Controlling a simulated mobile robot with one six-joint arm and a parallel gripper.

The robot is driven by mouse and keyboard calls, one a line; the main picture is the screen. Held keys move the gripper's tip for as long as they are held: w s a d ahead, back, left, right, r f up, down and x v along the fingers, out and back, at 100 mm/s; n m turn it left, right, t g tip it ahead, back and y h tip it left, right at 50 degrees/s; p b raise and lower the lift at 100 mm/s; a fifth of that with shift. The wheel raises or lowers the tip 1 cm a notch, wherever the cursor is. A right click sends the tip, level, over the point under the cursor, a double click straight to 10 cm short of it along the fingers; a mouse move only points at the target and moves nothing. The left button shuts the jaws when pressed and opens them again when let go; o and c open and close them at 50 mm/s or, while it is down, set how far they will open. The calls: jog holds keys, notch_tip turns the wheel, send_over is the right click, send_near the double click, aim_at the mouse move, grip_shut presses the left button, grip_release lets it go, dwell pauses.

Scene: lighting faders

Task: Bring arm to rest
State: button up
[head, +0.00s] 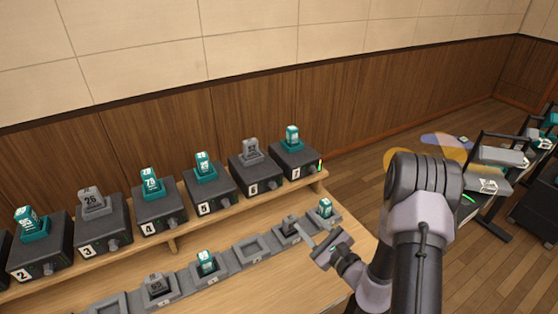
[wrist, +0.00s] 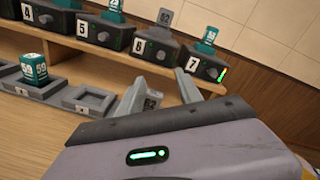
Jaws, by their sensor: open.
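My gripper (head: 316,238) is open over the right end of the row of trays, and my arm (head: 425,215) reaches in from the lower right. In the wrist view its two fingers (wrist: 162,90) stand apart. A teal block (head: 325,209) stands at the row's far right end.
Dark numbered boxes with teal or grey blocks on top line the raised shelf, including box 7 (head: 292,160) with a lit green bar. Other trays, such as an empty one (head: 248,249), lie in front. A wood wall is behind. Carts (head: 490,165) stand at right.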

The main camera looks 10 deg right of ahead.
jog(key=s+a+r+n+g+y, duration=0.4)
jog(key=s+a+r+n+g, duration=0.2)
jog(key=a+r, duration=0.25)
jog(key=s+a+r+n+g+y, duration=0.45)
jog(key=a+r+n, duration=0.3)
jog(key=a, duration=0.25)
jog(key=s+r+n+g+h, duration=0.1)
jog(key=s+n+g+h, duration=0.45)
jog(key=s, duration=0.75)
jog(key=s+d+r+n+t+h, duration=0.1)
jog(key=d+r+t+h, duration=0.1)
jog(key=d+h, duration=0.1)
jog(key=s+d+r+n+t+h, duration=0.1)
jog(key=s+d+r+t+h, duration=0.1)
jog(key=d+t+h, duration=0.1)
jog(key=shift+s+d+h, duration=0.25)
jog(key=shift+d+h, duration=0.25)
jog(key=shift+d, duration=0.75)
